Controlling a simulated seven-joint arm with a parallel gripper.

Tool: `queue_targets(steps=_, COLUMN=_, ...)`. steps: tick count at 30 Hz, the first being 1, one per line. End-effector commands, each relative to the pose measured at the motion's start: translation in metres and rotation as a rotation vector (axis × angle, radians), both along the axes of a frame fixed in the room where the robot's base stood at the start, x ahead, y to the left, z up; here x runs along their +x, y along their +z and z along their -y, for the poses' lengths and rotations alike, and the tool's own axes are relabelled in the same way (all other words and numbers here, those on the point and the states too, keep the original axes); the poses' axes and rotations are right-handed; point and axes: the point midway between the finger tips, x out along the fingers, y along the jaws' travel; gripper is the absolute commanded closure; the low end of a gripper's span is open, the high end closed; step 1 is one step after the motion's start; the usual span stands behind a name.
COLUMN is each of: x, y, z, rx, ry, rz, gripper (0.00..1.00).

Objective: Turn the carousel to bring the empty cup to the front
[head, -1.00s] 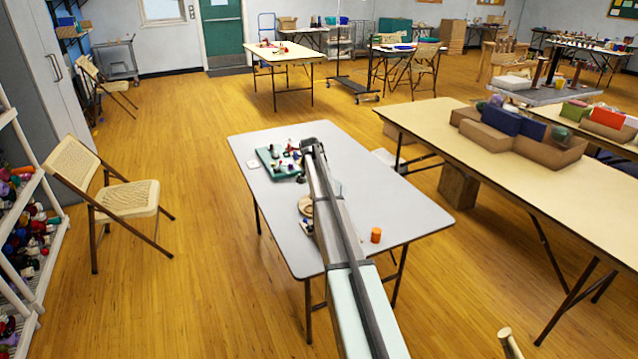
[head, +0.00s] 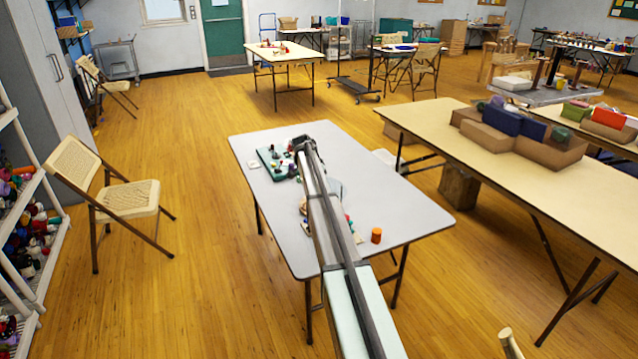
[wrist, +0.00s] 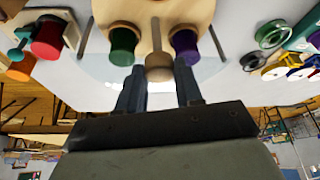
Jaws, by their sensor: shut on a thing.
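In the wrist view, the carousel shows as a pale wooden piece (wrist: 148,14) over a clear round plate (wrist: 90,66). A green cup (wrist: 123,45) and a purple cup (wrist: 186,46) sit in wooden rings on it. A round wooden knob (wrist: 158,68) stands between them. My gripper (wrist: 159,80) is shut on the knob, one finger on each side. I cannot tell whether either cup is empty. In the head view, my arm hides the gripper and most of the carousel; part of a pale disc shows beside the arm (head: 335,187).
The grey table (head: 400,195) has free room at its right. An orange cylinder (head: 376,235) stands near its front right. A dark green tray (head: 272,165) with small coloured pieces lies at the far left. Red and green items (wrist: 48,38) and spools (wrist: 272,34) flank the carousel.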

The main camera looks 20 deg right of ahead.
Motion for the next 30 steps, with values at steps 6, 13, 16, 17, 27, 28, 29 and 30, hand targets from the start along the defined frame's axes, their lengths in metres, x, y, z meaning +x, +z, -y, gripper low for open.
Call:
queue_targets(steps=6, x=0.0006, y=-0.0004, z=-0.0001, rx=0.0, ry=-0.038, rz=0.0, gripper=1.0)
queue_targets(steps=13, x=0.0003, y=-0.0005, z=-0.0002, rx=0.001, ry=-0.05, rz=0.0, gripper=1.0)
queue_targets(steps=16, x=0.0003, y=-0.0005, z=-0.0002, rx=0.001, ry=-0.051, rz=-0.001, gripper=1.0)
queue_targets(steps=17, x=0.0002, y=-0.0006, z=-0.0001, rx=0.001, ry=-0.051, rz=-0.001, gripper=1.0)
queue_targets(steps=27, x=0.0001, y=-0.0005, z=-0.0001, rx=0.001, ry=-0.05, rz=0.0, gripper=0.51)
queue_targets(steps=28, x=0.0002, y=-0.0005, z=-0.0002, rx=0.001, ry=-0.05, rz=0.0, gripper=0.48)
queue_targets(steps=29, x=0.0002, y=-0.0004, z=-0.0001, rx=0.001, ry=-0.05, rz=0.0, gripper=0.46)
queue_targets(steps=30, x=0.0002, y=-0.0004, z=-0.0001, rx=0.001, ry=-0.05, rz=0.0, gripper=0.42)
